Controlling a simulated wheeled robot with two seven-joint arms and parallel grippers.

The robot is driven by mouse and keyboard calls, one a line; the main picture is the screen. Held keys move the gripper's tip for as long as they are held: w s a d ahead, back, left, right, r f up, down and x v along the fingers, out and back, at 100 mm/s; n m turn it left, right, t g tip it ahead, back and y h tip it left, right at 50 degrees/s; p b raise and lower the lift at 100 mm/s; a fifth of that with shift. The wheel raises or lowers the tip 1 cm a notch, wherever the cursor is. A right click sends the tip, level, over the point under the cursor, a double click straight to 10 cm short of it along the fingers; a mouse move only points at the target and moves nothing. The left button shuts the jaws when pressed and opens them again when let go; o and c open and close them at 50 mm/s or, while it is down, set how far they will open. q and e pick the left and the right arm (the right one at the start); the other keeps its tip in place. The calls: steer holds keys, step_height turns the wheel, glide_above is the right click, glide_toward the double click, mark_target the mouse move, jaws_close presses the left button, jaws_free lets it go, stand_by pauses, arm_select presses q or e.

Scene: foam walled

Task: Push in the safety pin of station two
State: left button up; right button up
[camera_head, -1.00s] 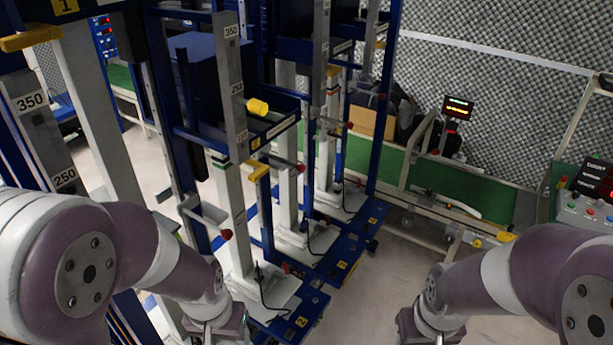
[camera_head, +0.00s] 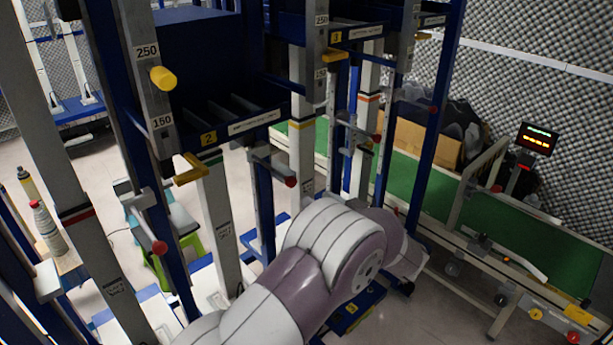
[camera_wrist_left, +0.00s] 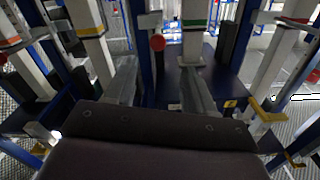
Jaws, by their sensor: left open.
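Station two, marked by a yellow "2" plate (camera_head: 208,138), stands left of centre in the head view. Its safety pin appears to be the yellow cylinder (camera_head: 163,78) sticking out of the grey post (camera_head: 150,98) between the marks 250 and 150. An arm of mine (camera_head: 300,275) crosses the lower middle of the head view, right of and below the pin, and no fingertips show there. In the left wrist view my left gripper (camera_wrist_left: 158,90) is open, with its two fingers apart and nothing held between them. I cannot make out the pin in that view.
A yellow handle (camera_head: 190,170) and a red knob (camera_head: 159,247) stick out below the pin. Blue frames and posts crowd the left and middle. A green conveyor (camera_head: 480,210) and a lit display (camera_head: 537,138) are at the right.

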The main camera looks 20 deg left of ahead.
arm_select(q)
glide_toward(266, 163)
steer(key=shift+w+a+f+p, duration=0.1)
steer(key=shift+a+p, duration=0.1)
steer(key=shift+a, duration=0.1)
steer(key=shift+w+a+f+p, duration=0.1)
steer(key=shift+w+a+p, duration=0.1)
steer(key=shift+a, duration=0.15)
steer(key=shift+w+a, duration=0.2)
steer(key=shift+a, duration=0.1)
jaws_close()
steer(key=p+x, duration=0.1)
steer(key=x, duration=0.7)
steer(key=shift+w+a, duration=0.1)
steer(key=shift+a, duration=0.25)
steer(key=shift+r, duration=0.2)
